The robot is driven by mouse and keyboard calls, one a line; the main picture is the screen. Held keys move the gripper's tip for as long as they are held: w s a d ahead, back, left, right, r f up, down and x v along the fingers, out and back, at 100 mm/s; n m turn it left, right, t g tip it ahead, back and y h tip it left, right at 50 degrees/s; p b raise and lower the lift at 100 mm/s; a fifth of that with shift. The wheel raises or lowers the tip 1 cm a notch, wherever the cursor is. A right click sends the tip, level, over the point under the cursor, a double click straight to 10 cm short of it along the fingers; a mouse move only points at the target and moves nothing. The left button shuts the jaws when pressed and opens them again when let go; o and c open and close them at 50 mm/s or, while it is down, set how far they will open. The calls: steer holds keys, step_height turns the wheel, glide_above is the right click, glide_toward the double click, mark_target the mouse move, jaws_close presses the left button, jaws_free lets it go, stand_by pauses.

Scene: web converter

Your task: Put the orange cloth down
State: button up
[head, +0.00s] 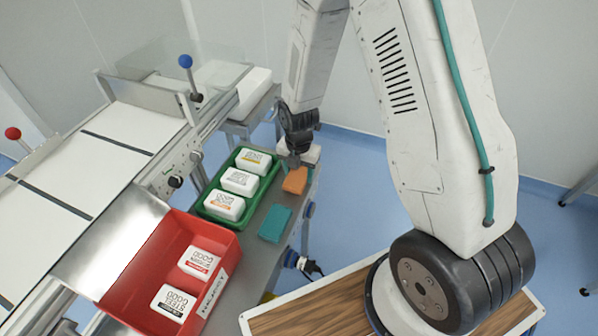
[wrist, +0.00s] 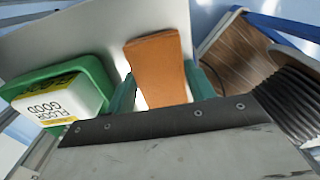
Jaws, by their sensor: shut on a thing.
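The orange cloth (head: 295,181) is a folded block below my gripper (head: 294,165) in the head view, over the far end of the narrow grey bench. In the wrist view the orange cloth (wrist: 157,66) sits between the two teal fingers, and my gripper (wrist: 160,88) is shut on it. Whether the cloth's underside touches the bench cannot be told. A folded teal cloth (head: 275,222) lies on the bench, nearer the camera and apart from the orange one.
A green tray (head: 205,214) with several white packs stands left of the cloths. A red bin (head: 228,262) with two white packs is nearer. A white block (head: 312,152) is behind my gripper. A conveyor (head: 95,165) runs along the left. Bare bench shows around the teal cloth.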

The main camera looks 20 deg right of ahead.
steer(key=shift+f, duration=0.25)
steer(key=o, duration=0.9)
step_height(320, 180, up, 12)
step_height(320, 180, up, 16)
steer(key=m, duration=1.2)
glide_above(298, 173)
steer(key=s+d, duration=0.2)
steer(key=s, duration=0.7)
steer(key=s+r+m, duration=0.2)
steer(key=s+m, duration=0.3)
steer(key=s+r+m+t, duration=0.1)
steer(key=s+r+m, duration=0.2)
steer(key=s+m, duration=0.2)
steer(key=s+d+r+m, duration=0.1)
steer(key=s+r+m, duration=0.2)
steer(key=s+m, duration=0.2)
steer(key=shift+s+r, duration=0.25)
steer(key=shift+s, duration=0.65)
